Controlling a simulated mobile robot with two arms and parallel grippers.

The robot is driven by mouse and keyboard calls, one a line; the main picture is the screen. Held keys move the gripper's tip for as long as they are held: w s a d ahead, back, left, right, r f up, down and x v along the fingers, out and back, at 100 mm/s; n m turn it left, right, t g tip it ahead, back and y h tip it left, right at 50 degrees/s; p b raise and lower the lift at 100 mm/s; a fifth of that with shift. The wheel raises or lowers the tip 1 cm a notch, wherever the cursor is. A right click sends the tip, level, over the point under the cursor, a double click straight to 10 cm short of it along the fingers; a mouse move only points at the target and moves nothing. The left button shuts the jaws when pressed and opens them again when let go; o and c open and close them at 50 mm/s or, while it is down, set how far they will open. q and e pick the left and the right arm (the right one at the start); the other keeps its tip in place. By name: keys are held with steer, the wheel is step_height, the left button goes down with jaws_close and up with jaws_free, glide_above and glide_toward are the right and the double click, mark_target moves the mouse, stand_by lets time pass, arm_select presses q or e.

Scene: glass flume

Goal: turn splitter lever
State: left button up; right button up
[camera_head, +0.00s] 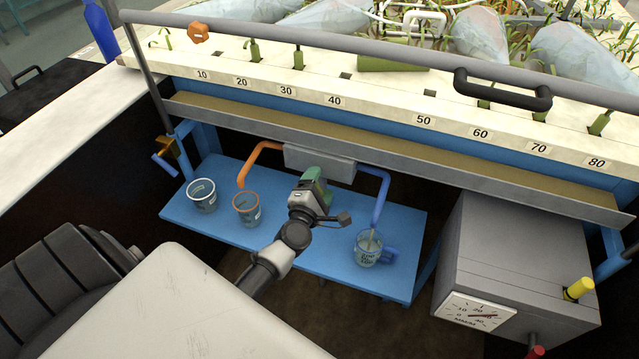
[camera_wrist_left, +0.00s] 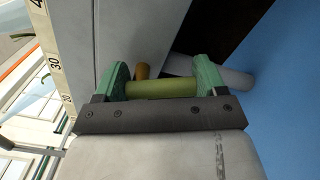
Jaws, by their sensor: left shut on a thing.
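The splitter is a grey box (camera_head: 320,165) under the flume's gutter. An orange pipe (camera_head: 262,150) leaves its left side and a blue pipe (camera_head: 381,195) its right side. My left gripper (camera_head: 312,184), with green fingers, is just in front of the box. In the left wrist view its fingers are shut on a yellow-green lever handle (camera_wrist_left: 162,88), which lies crosswise between them. In the head view the lever is hidden behind the gripper. My right gripper is not in view.
On the blue shelf (camera_head: 200,232), a white-rimmed cup (camera_head: 202,196) and an orange-rimmed cup (camera_head: 247,208) stand left of my arm. A grey cabinet (camera_head: 520,250) with a dial stands at the right. A grey rail (camera_head: 330,56) runs above.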

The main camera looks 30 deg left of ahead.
arm_select(q)
steer(key=shift+s+a+f+m+p, duration=0.1)
steer(key=shift+m+p, duration=0.1)
steer(key=shift+m, duration=0.55)
steer(key=shift+w+a+f+m+p, duration=0.1)
steer(key=shift+a+m+p, duration=0.1)
steer(key=shift+m, duration=0.6)
steer(key=shift+s+a+f+m+p, duration=0.1)
steer(key=shift+m+p, duration=0.1)
steer(key=shift+m, duration=0.55)
steer(key=o, duration=0.9)
steer(key=shift+s, duration=0.1)
steer(key=v, duration=1)
steer(key=shift+s+b, duration=0.3)
steer(key=shift+s, duration=0.05)
steer(key=shift+d, duration=0.1)
